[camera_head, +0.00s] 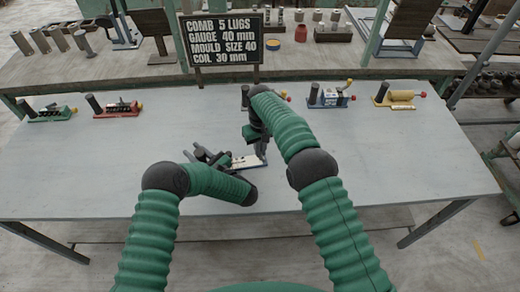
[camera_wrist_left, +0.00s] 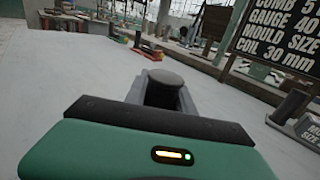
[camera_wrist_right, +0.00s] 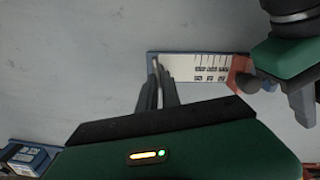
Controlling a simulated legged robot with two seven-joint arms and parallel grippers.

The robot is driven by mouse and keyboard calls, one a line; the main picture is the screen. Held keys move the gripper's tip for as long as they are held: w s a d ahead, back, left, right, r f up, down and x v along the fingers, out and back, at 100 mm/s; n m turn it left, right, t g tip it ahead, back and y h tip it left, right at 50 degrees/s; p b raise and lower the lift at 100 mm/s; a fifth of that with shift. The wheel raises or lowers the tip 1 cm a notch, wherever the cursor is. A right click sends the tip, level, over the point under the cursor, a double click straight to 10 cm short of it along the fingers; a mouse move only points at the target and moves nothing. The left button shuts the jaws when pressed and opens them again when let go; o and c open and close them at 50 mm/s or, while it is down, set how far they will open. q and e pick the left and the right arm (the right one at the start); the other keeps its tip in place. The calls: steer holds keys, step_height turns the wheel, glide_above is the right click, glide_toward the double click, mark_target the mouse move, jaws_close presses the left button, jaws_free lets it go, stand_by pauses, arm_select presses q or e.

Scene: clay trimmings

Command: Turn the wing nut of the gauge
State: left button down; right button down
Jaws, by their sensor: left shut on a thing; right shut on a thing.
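The gauge lies on the grey table: a blue base with a white marked plate (camera_head: 246,162), also in the right wrist view (camera_wrist_right: 205,67). A red block (camera_wrist_right: 240,72) and a dark ball sit at its end by my left gripper. My left gripper (camera_head: 207,156) is shut on a dark round-topped handle (camera_wrist_left: 165,77) at that end. My right gripper (camera_head: 262,152) points down at the opposite end, also in the right wrist view (camera_wrist_right: 158,82). Its fingers are shut on a small part there, taken as the wing nut; they hide it.
Several coloured devices line the table's back: green (camera_head: 52,113), red (camera_head: 118,109), blue (camera_head: 330,97) and yellow (camera_head: 399,97). A black sign (camera_head: 223,38) stands behind, reading comb 5 lugs, gauge 40 mm, mould size 40, coil 30 mm. The table's right side is clear.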

steer(key=c, duration=1.5)
jaws_free()
steer(key=shift+c, duration=0.2)
step_height(320, 180, up, 12)
steer(key=shift+w, duration=0.1)
arm_select(q)
steer(key=c, duration=1)
jaws_free()
